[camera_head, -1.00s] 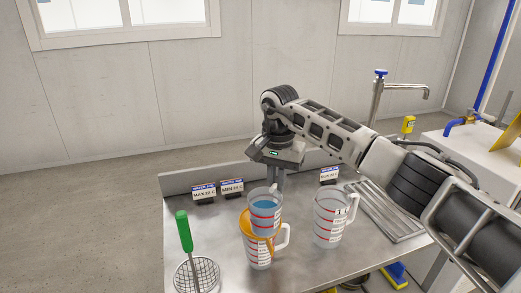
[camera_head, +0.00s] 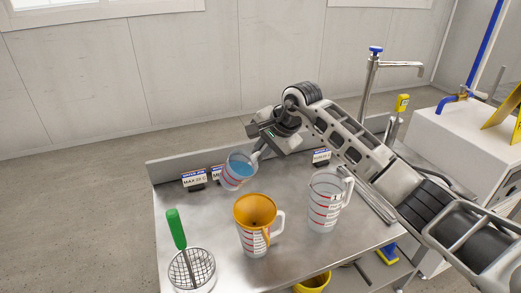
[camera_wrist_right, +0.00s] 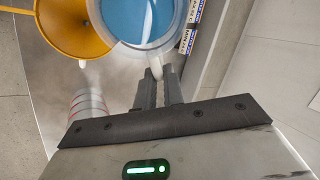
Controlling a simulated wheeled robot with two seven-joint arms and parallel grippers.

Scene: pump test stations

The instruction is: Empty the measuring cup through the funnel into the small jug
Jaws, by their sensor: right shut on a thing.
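The measuring cup (camera_head: 238,170) is clear with red marks and holds blue liquid. It is tilted, raised behind and left of the orange funnel (camera_head: 256,209). My right gripper (camera_head: 257,153) is shut on the cup's handle; the wrist view shows the fingers (camera_wrist_right: 158,95) at the handle under the cup (camera_wrist_right: 145,18). The funnel sits in the mouth of the small jug (camera_head: 252,241), which stands upright with its handle to the right. My left gripper is out of view.
A larger clear jug (camera_head: 323,205) stands right of the funnel. Small label stands (camera_head: 194,180) line the back edge. A tap (camera_head: 372,85) rises at the back right.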

